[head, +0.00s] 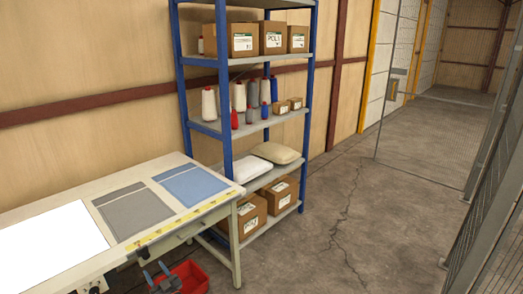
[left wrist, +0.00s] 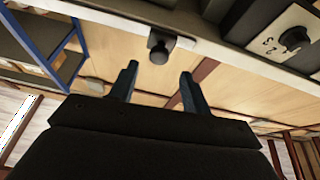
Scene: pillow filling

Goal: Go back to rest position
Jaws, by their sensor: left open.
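My left gripper (head: 156,271) shows at the bottom of the head view, beside the front edge of the table and in front of a red bin. Its two dark fingers are apart with nothing between them. In the left wrist view the gripper (left wrist: 158,80) is also open and empty. My right gripper is in neither view.
The work table (head: 160,165) at the left bears a grey cloth piece (head: 133,210), a blue cloth piece (head: 190,184) and a white panel (head: 50,243). A red bin (head: 190,277) sits below its front edge. A blue-framed shelf (head: 224,95) stands behind. Floor at right is clear.

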